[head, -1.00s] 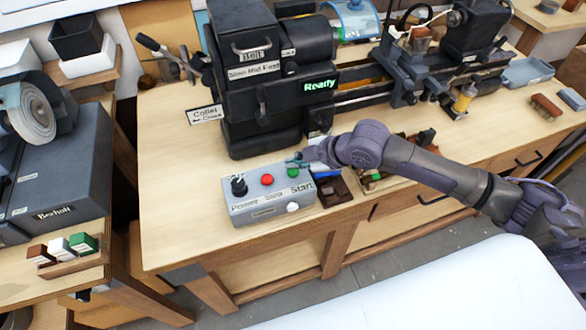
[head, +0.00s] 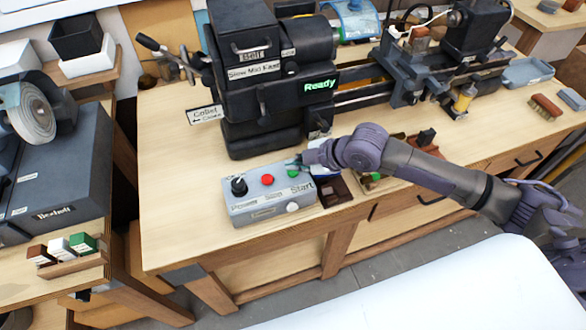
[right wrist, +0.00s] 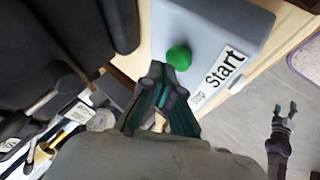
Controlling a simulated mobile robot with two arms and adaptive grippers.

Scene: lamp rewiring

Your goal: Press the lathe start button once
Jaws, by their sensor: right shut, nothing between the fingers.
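The grey control box (head: 250,205) stands at the front edge of the lathe bench. On its top are a black power knob (head: 238,186), a red stop button (head: 267,180) and the green start button (head: 293,173) above the "Start" label. My right gripper (head: 296,162) is shut and empty, its tips just behind the green button in the head view. In the right wrist view, the closed fingertips (right wrist: 165,72) are very near the green button (right wrist: 179,57); whether they touch it I cannot tell. The lathe's display (head: 319,86) reads "Ready" in green.
The black lathe headstock (head: 262,110) rises behind the box. A dark tray (head: 333,190) lies right of the box under my right arm. A grinder (head: 50,150) stands on the left bench. Bare bench top (head: 175,190) lies left of the box.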

